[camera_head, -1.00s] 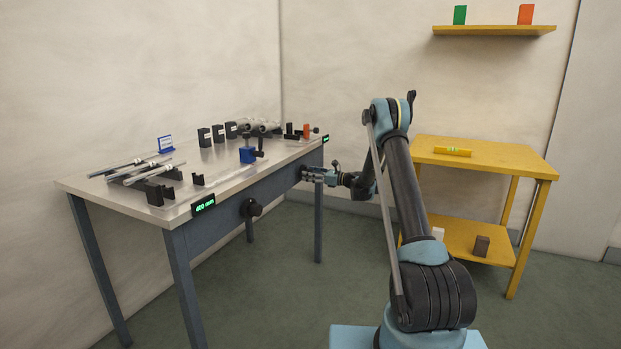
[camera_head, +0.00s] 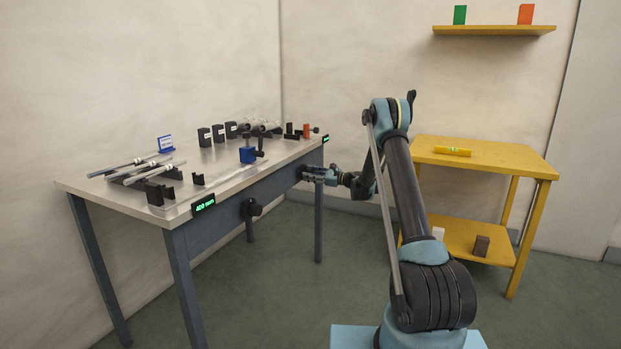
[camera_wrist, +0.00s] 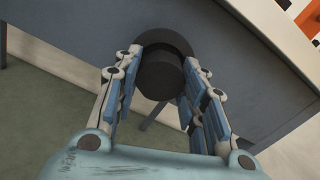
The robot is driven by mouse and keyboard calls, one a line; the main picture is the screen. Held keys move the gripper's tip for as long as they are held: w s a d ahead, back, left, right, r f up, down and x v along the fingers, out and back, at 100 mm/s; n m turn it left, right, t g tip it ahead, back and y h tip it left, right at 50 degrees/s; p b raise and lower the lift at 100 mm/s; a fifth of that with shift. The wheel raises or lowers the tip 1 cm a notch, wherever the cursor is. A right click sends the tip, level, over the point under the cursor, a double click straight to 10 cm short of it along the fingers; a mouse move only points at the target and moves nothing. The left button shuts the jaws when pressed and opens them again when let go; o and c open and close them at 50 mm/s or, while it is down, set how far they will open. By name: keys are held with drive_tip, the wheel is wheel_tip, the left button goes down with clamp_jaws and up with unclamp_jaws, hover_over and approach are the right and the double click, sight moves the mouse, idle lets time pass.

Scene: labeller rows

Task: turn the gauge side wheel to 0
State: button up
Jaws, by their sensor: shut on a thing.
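A round black wheel (camera_wrist: 160,78) sticks out from the bench's grey-blue side rail in the wrist view. My gripper (camera_wrist: 163,62) is shut on it, with one blue-padded finger on each side. In the head view my gripper (camera_head: 311,174) is at the right part of the bench's front rail and hides most of this wheel. A small green-lit display (camera_head: 326,138) sits above it at the bench's corner; its reading is too small to read. Another black wheel (camera_head: 252,208) is on the same rail further left, below a display (camera_head: 203,204) that shows a number in mm.
The bench top (camera_head: 230,186) holds rods, black blocks, a blue holder (camera_head: 247,154) and an orange piece (camera_head: 306,130). A yellow table (camera_head: 485,163) stands right of my arm. Open floor lies in front of the bench.

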drive_tip(key=n, duration=0.5)
drive_tip(key=shift+w+d+n, duration=0.1)
drive_tip(key=shift+w+n, duration=0.05)
drive_tip(key=shift+n, duration=0.15)
drive_tip(key=n, duration=0.5)
drive_tip(key=shift+n, duration=0.3)
drive_tip(key=o, duration=1.1)
drive_tip(key=shift+d, duration=0.1)
drive_tip(key=v, duration=1.2)
